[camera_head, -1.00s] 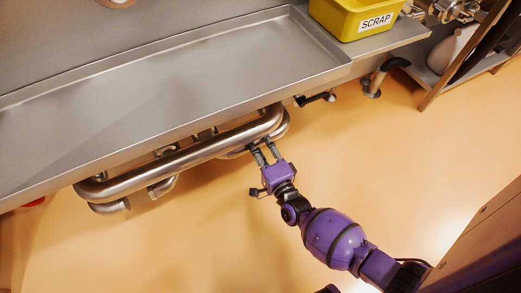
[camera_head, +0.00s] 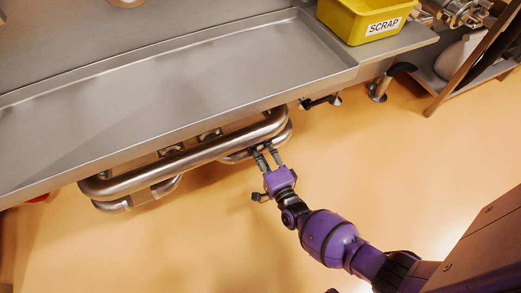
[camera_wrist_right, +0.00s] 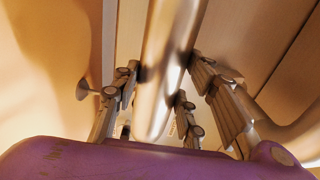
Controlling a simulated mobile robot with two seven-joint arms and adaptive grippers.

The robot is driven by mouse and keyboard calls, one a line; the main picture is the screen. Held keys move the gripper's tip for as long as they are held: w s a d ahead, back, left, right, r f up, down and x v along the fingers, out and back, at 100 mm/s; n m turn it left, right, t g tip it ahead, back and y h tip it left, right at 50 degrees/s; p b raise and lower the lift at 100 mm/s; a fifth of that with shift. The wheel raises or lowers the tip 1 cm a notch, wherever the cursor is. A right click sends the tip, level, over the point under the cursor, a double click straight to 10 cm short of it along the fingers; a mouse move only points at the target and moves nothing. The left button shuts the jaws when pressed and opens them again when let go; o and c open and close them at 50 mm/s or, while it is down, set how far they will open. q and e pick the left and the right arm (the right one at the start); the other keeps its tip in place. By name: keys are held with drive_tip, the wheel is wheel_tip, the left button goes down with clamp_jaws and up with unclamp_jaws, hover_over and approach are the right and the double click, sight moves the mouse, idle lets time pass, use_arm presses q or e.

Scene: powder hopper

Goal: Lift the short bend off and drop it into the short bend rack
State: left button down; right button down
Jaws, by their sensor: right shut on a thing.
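My right gripper (camera_head: 265,148) reaches in under the front edge of the steel counter. It is shut on a shiny bent steel tube (camera_head: 238,156), which looks like the short bend. In the right wrist view the tube (camera_wrist_right: 160,75) runs lengthwise between the fingers (camera_wrist_right: 158,100). A longer steel tube (camera_head: 185,162) lies just above and beside it in the head view and hides part of it. I cannot tell whether the held tube touches its support. The left gripper is out of view. I cannot make out a labelled short bend rack.
The steel counter with a raised rim (camera_head: 327,45) overhangs the tubes. A yellow SCRAP bin (camera_head: 345,22) stands on its right end. Black-handled fittings (camera_head: 320,101) stick out below the edge. A shelf unit (camera_head: 470,60) stands at right. The orange floor in front is clear.

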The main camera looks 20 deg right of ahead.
drive_tip(key=shift+w+f, duration=0.1)
drive_tip(key=shift+f, duration=0.1)
idle(0.6)
drive_tip(key=c, duration=1)
unclamp_jaws()
drive_tip(key=shift+f, duration=0.1)
drive_tip(key=shift+s+f, duration=0.2)
drive_tip(key=s, duration=1.1)
drive_tip(key=shift+s+d, duration=0.2)
drive_tip(key=shift+s, duration=0.2)
drive_tip(key=shift+r, duration=0.1)
